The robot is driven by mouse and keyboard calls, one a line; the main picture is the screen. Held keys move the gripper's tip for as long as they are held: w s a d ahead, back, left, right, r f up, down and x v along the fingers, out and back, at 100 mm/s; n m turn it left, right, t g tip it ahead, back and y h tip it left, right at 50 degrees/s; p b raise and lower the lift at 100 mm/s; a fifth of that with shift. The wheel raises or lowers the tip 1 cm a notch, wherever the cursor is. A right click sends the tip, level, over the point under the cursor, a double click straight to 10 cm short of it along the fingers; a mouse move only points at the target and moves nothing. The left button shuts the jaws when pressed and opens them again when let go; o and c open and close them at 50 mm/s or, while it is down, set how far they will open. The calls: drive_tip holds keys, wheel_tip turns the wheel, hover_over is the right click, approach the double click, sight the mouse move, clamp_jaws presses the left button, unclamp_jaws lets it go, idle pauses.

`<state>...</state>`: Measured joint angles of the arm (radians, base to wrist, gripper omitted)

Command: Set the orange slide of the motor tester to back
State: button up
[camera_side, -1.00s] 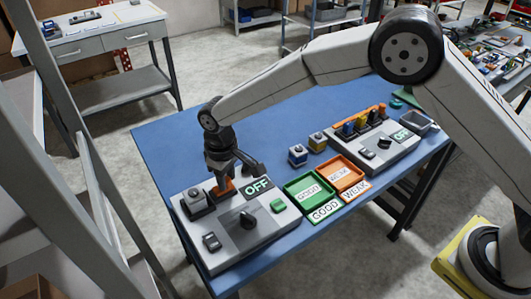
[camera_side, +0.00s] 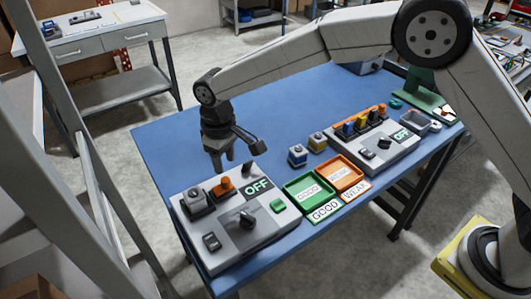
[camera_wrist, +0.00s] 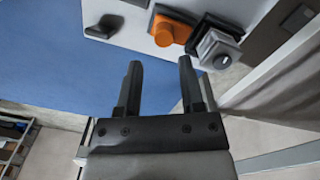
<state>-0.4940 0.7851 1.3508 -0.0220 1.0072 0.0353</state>
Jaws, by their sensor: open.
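The motor tester (camera_side: 222,245) is a grey sloped box at the near left of the blue table, with an OFF display (camera_side: 257,188). Its orange slide (camera_side: 223,188) sits at the box's far edge, beside a grey block (camera_side: 195,198) in a dark holder. In the wrist view the orange slide (camera_wrist: 171,31) shows beyond my fingers, near the grey block (camera_wrist: 219,47). My gripper (camera_side: 224,168) is open and empty. It hangs above and behind the slide, apart from it, and also shows in the wrist view (camera_wrist: 160,66).
A green tray (camera_side: 306,193) and an orange tray (camera_side: 341,175) lie right of the tester, with GOOD and WEAK labels. Two small blocks (camera_side: 298,155) stand behind them. A second grey box (camera_side: 375,145) stands farther right. The table's left back area (camera_side: 170,140) is clear.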

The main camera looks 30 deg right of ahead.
drive_tip(key=shift+r, duration=1.05)
drive_tip(key=shift+d, duration=0.3)
drive_tip(key=s+d+m+t, duration=0.1)
drive_tip(key=s+d, duration=0.3)
drive_tip(key=d, duration=0.4)
drive_tip(key=s+d+m, duration=0.2)
drive_tip(key=s+d, duration=0.1)
drive_tip(key=d, duration=0.5)
drive_tip(key=s+d+f+m+t, duration=0.1)
drive_tip(key=s+d+m, duration=0.1)
drive_tip(key=s+d, duration=0.7)
drive_tip(key=s, duration=0.4)
drive_tip(key=shift+s+f+t, duration=0.2)
drive_tip(key=shift+f+t, duration=0.05)
drive_tip(key=shift+t, duration=0.05)
